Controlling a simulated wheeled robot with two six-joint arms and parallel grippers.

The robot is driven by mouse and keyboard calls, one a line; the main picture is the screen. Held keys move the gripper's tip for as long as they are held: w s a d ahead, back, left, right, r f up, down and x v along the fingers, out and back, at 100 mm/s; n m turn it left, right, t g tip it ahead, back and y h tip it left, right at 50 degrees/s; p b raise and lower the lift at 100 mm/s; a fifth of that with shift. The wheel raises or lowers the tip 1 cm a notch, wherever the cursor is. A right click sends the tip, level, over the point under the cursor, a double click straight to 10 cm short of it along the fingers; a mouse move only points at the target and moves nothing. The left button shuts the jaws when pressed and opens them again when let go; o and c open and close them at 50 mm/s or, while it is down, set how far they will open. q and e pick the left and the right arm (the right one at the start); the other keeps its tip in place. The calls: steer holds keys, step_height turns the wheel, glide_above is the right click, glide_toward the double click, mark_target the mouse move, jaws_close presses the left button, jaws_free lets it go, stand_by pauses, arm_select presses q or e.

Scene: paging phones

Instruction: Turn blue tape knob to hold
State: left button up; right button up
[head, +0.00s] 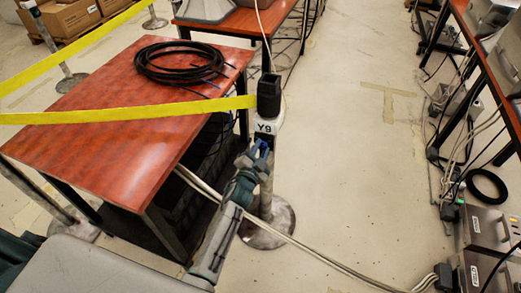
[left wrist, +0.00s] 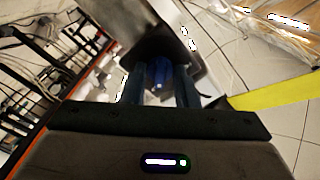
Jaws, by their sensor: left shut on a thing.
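The blue tape knob (left wrist: 160,74) sits on a stanchion post labelled Y9 (head: 265,128), under its black top (head: 268,92). My left gripper (head: 260,147) reaches up to the post from below in the head view. In the left wrist view its two fingers (left wrist: 161,88) stand on either side of the knob and are shut on it. In the head view the knob is mostly hidden by the fingers. Yellow tape (head: 150,113) runs left from the post head. My right gripper is not in view.
A red-brown table (head: 110,150) with a black cable coil (head: 180,62) stands left of the post. The post's round base (head: 268,225) rests on the floor, with cables running past it. Equipment and a black ring (head: 487,186) line the right side. The middle floor (head: 350,130) is clear.

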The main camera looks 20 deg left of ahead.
arm_select(q)
steer(key=o, duration=0.6)
steer(key=shift+o, duration=0.2)
steer(key=shift+s, duration=0.3)
steer(key=s, duration=1)
steer(key=shift+s+a+p, duration=0.15)
steer(key=shift+p, duration=0.25)
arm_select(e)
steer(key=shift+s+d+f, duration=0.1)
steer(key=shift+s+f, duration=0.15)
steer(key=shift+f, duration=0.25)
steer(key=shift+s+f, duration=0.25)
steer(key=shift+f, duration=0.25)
arm_select(q)
steer(key=shift+f, duration=0.1)
